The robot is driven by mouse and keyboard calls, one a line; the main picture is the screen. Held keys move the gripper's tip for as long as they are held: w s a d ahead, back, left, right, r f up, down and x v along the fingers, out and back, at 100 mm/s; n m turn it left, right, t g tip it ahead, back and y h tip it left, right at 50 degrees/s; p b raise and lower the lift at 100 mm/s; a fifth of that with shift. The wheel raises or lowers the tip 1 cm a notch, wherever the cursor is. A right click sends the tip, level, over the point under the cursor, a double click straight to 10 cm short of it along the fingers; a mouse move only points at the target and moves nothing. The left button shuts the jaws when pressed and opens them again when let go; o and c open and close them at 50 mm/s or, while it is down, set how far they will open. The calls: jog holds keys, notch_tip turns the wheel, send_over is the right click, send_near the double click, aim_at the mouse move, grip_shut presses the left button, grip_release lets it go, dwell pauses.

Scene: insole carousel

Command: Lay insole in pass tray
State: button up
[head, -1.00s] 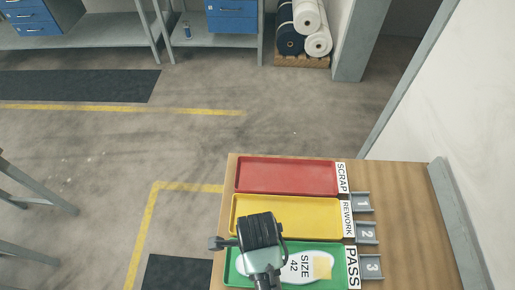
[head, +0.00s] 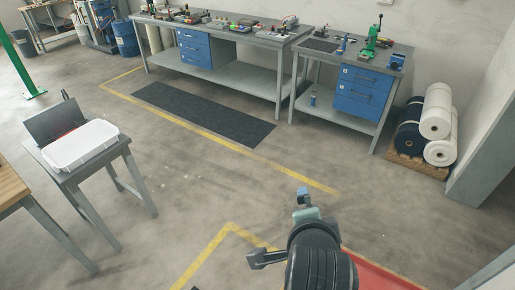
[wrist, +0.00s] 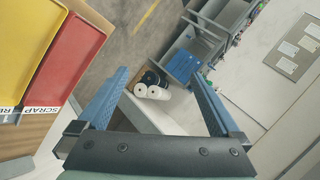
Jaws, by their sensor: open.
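My gripper (wrist: 156,82) is open and empty in the wrist view, its two blue fingers wide apart with nothing between them. It also shows in the head view (head: 303,196), held up over the near end of the trays' table. The red scrap tray (wrist: 68,58) and the yellow rework tray (wrist: 22,45) lie at the left of the wrist view, to one side of my fingers. A part of the red tray (head: 382,277) shows at the bottom of the head view. The green pass tray and the insole are out of view now.
A white tray (head: 80,147) sits on a grey stand at the left. Workbenches with blue drawers (head: 362,94) stand along the back wall. White and dark rolls (head: 437,110) lie on a pallet at the right. The floor between is open, with a dark mat (head: 205,110).

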jog(key=w+a+r+n+t, duration=0.1)
jog(key=a+r+n+t, duration=0.3)
jog(key=r, duration=1)
jog(key=w+a+r+n+t, duration=0.15)
jog(key=r+n+t, duration=0.35)
jog(key=r, duration=0.8)
jog(key=s+a+r+n+t, duration=0.1)
jog(key=s+r+n+t, duration=0.1)
jog(key=r, duration=0.4)
jog(key=s+a+r+n+t+y, duration=0.1)
jog(key=s+a+r+n+t, duration=0.1)
jog(key=s+r, duration=0.3)
jog(key=s+a+r+n+t+y, duration=0.1)
jog(key=s+r+n+t, duration=0.2)
jog(key=r, duration=0.5)
jog(key=shift+s+a+r+t, duration=0.25)
jog(key=shift+s+r+t, duration=0.2)
jog(key=shift+t, duration=0.35)
notch_tip(320, 180, down, 4)
jog(key=b, duration=0.4)
jog(key=shift+f, duration=0.25)
